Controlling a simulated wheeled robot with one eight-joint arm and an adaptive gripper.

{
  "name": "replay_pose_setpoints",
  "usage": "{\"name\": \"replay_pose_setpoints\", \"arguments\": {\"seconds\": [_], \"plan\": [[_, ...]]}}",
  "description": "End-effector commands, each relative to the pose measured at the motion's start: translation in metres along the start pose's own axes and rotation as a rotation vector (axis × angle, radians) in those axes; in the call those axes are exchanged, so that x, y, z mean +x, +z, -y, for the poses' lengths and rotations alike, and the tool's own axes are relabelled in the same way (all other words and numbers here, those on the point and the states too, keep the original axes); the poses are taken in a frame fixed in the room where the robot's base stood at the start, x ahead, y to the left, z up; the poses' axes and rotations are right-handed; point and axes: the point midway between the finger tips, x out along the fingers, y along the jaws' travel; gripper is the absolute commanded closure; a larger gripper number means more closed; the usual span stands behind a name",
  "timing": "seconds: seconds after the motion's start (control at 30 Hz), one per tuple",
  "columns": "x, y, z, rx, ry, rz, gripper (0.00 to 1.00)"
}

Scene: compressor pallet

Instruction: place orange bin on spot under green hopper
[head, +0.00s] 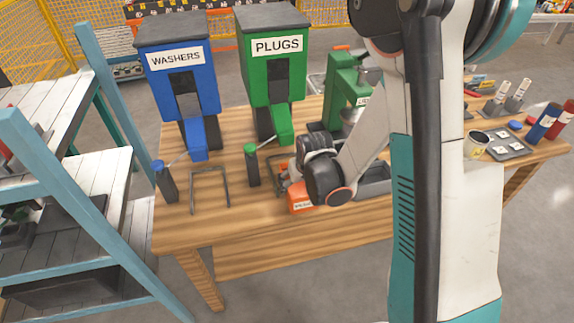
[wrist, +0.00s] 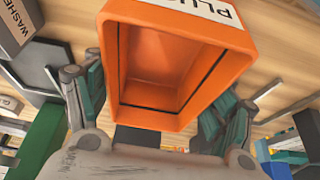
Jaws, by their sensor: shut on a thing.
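The orange bin (head: 301,201) is near the front edge of the wooden table, below and slightly right of the green hopper (head: 273,68) labelled PLUGS. My gripper (head: 288,184) is shut on the bin. In the wrist view the open, empty bin (wrist: 182,60) fills the middle, with finger pads of my gripper (wrist: 158,105) on both sides and a partly visible label starting "PLU". A dark frame (head: 270,160) stands below the green hopper's spout, partly hidden by my gripper. I cannot tell whether the bin touches the table.
The blue WASHERS hopper (head: 178,75) stands to the left with a bare metal frame (head: 210,188) before it. A green lever (head: 252,165) stands left of the bin. A green press (head: 340,95) and a grey tray (head: 373,180) are to the right. Blue-framed shelving is at far left.

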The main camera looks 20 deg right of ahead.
Motion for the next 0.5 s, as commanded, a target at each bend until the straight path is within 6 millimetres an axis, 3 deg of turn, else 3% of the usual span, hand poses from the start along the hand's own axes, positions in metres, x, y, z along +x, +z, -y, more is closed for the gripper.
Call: {"name": "replay_pose_setpoints", "arguments": {"seconds": [0.3,0.5], "plan": [[0.032,-0.072,0.000,0.000,0.000,0.000,0.54],[0.046,-0.107,0.000,0.000,0.000,0.000,0.54]]}}
